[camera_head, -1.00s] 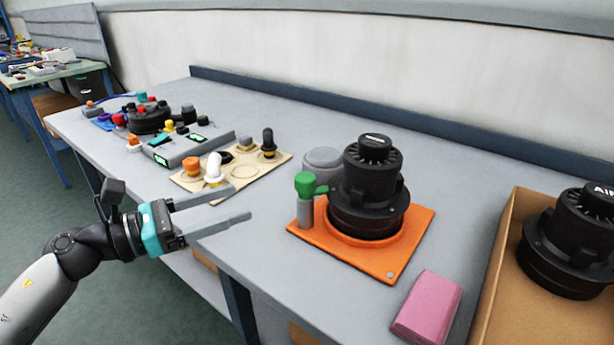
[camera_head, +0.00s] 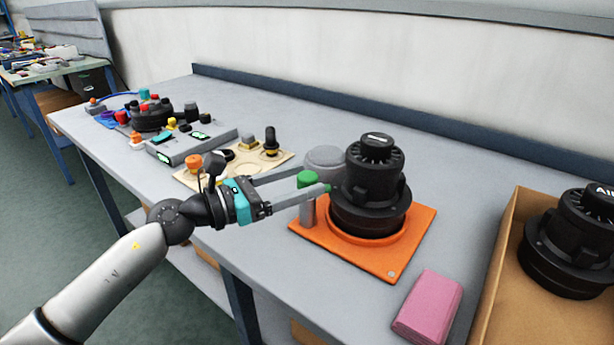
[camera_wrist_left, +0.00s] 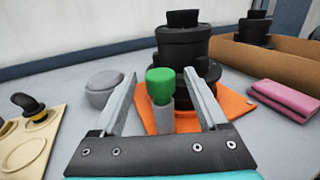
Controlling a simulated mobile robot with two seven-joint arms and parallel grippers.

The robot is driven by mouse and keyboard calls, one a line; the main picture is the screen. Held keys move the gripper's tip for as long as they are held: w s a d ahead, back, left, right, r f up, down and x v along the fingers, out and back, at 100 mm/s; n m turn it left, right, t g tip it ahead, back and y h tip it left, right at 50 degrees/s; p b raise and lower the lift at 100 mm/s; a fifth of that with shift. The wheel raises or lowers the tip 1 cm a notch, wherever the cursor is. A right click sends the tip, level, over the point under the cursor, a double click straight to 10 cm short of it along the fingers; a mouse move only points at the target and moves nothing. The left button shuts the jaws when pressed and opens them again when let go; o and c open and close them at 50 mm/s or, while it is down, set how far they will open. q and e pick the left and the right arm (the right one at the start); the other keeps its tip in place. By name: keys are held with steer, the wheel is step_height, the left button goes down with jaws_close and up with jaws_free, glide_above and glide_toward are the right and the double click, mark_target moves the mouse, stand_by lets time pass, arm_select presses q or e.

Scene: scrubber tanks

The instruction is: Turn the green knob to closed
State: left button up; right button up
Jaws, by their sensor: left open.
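The green knob (camera_head: 307,179) tops a grey post (camera_head: 307,209) at the left corner of the orange base plate (camera_head: 415,236). A black scrubber tank (camera_head: 370,190) stands on that plate. My left gripper (camera_head: 318,180) is open, its two grey fingers reaching to either side of the knob. In the left wrist view the green knob (camera_wrist_left: 160,84) shows between the open fingers, with a gap on each side. One finger partly hides the knob and post in the head view. My right gripper is not in view.
A grey round lid-like piece (camera_head: 325,158) sits behind the knob. A pink block (camera_head: 428,305) lies in front of the plate. A cardboard box (camera_head: 500,290) with another black tank (camera_head: 570,245) stands at right. A beige board with knobs (camera_head: 285,158) lies at left.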

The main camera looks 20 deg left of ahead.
arm_select(q)
steer(key=shift+x, duration=0.9)
steer(key=shift+c, duration=0.3)
jaws_close()
